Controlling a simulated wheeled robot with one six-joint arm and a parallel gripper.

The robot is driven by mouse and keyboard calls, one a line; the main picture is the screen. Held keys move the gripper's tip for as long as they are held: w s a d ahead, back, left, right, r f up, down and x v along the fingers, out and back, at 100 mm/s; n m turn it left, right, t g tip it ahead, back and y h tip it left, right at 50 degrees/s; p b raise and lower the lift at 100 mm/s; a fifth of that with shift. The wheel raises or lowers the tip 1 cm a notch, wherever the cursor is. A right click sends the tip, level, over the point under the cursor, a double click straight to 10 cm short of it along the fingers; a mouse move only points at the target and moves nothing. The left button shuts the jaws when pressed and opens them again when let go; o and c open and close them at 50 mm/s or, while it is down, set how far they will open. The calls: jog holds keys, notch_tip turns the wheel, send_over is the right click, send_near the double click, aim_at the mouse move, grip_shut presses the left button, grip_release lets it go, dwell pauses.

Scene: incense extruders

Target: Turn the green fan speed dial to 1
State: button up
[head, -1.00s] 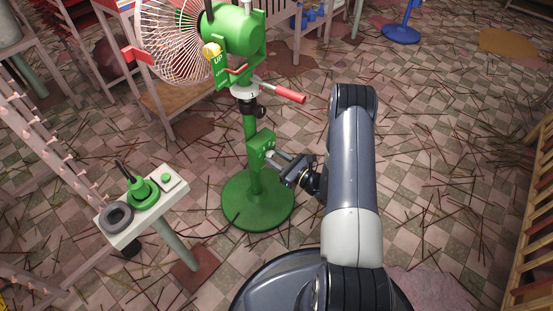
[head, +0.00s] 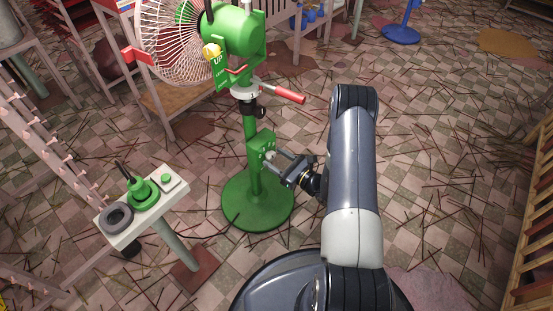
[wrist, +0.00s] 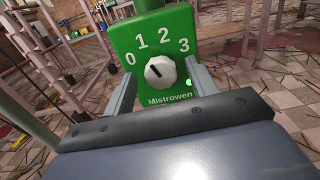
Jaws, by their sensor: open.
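The green fan's control box (head: 258,145) is on the fan's green post. In the wrist view its front panel (wrist: 174,22) shows the numbers 0, 1, 2, 3 and the word Mistrowen. The pale speed dial (wrist: 165,73) has a dark mark pointing up and left, towards the side of 0 and 1; I cannot tell exactly which it meets. My gripper (wrist: 160,70) is open, one finger on each side of the dial, with gaps between fingers and dial. In the head view my gripper (head: 277,161) is right in front of the box.
The green fan (head: 232,32) stands on a round green base (head: 238,210), with a red handle (head: 289,95) above my gripper. A small white table (head: 127,228) holding a green item (head: 142,193) is at left. A small green light (wrist: 189,83) shows on the panel.

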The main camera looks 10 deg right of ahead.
jog(key=p+v, duration=0.2)
jog(key=v, duration=0.8)
jog(key=shift+s+d, duration=0.15)
jog(key=shift+s, duration=0.05)
jog(key=b+x, duration=0.2)
jog(key=x, duration=0.8)
jog(key=shift+w+a, duration=0.2)
jog(key=shift+w, duration=0.15)
